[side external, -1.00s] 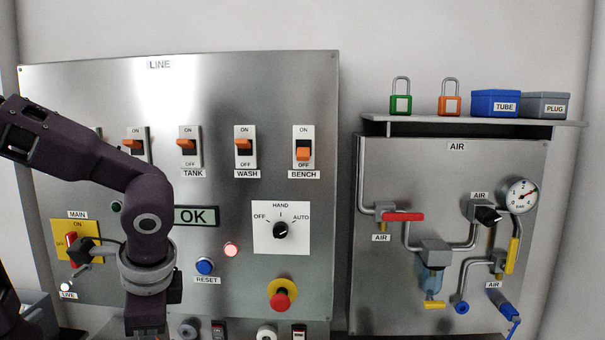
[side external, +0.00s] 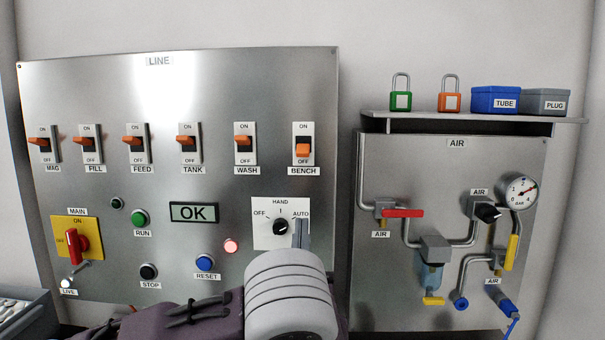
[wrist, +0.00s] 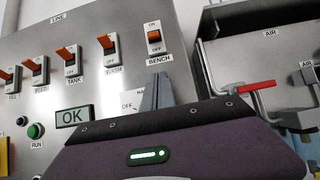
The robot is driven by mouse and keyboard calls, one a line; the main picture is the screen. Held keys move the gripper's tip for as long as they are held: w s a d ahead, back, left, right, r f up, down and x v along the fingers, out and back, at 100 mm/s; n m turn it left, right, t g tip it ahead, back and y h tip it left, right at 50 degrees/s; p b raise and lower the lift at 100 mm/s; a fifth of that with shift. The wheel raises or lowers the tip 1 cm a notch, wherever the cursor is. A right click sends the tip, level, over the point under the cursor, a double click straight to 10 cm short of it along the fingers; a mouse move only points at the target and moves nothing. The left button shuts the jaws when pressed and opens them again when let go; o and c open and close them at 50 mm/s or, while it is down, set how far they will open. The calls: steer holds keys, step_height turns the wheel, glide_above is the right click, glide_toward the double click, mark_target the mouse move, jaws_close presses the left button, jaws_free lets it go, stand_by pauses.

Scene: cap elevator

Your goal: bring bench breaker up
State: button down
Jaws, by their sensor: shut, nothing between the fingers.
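The BENCH breaker (side external: 303,149) is at the right end of the breaker row on the LINE panel. Its orange toggle is down, at the OFF end. It also shows in the wrist view (wrist: 154,38), above my fingertips. My gripper (side external: 300,232) is shut and empty, its fingers pointing up in front of the panel, beside the HAND/AUTO selector and below the breaker. In the wrist view my gripper (wrist: 156,82) partly hides the selector plate. The fingertips look apart from the breaker.
The WASH breaker (side external: 244,144) and the others to its left have their toggles up. The selector knob (side external: 280,227) is close to my fingers on the left. The AIR panel (side external: 455,155) with its red-handled valve (side external: 403,213) stands to the right.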

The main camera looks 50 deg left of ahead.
mark_target(303, 150)
steer(key=x, duration=1)
steer(key=shift+a+r, duration=0.15)
steer(key=shift+r, duration=0.05)
steer(key=shift+s+d+r, duration=0.25)
steer(key=shift+r, duration=0.35)
steer(key=shift+s+d+r, duration=0.2)
steer(key=shift+r, duration=0.35)
steer(key=shift+s+d+r, duration=0.15)
steer(key=shift+r, duration=0.3)
steer(key=shift+s+d+r+g+h, duration=0.15)
steer(key=shift+g+h, duration=0.45)
steer(key=shift+r, duration=0.1)
